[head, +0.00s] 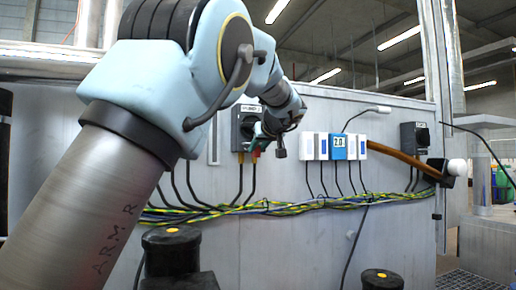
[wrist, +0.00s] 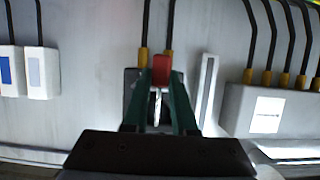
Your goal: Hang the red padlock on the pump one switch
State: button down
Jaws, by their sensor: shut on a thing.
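The red padlock (wrist: 161,69) shows in the wrist view between the green fingertips of my gripper (wrist: 160,96), with a pale metal part below it in the picture. My gripper is shut on it. It is in front of a dark grey switch box (wrist: 131,88), which is partly hidden by the fingers and padlock. In the head view this switch box (head: 240,117) is on the grey panel with a label on top, too small to read surely, and my gripper (head: 260,137) is close to its lower right. I cannot tell whether the padlock touches the switch.
White and blue modules (head: 338,146) are on the panel to the right in the head view. A second dark switch (head: 414,136) is farther right. Black cables (head: 239,180) and a yellow-green bundle (head: 300,205) run below. A grey box (wrist: 265,112) shows in the wrist view.

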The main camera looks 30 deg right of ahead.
jog(key=shift+w+r, duration=0.1)
jog(key=shift+w, duration=0.55)
jog(key=shift+w+d+p, duration=0.2)
jog(key=shift+w+p, duration=0.45)
jog(key=shift+w, duration=0.4)
jog(key=shift+w, duration=0.15)
jog(key=shift+b, duration=0.3)
dwell(0.5)
jog(key=shift+f+b, duration=0.5)
jog(key=shift+f+b, duration=1.05)
jog(key=shift+b, duration=0.05)
jog(key=c, duration=0.6)
grip_release()
jog(key=shift+c, duration=0.2)
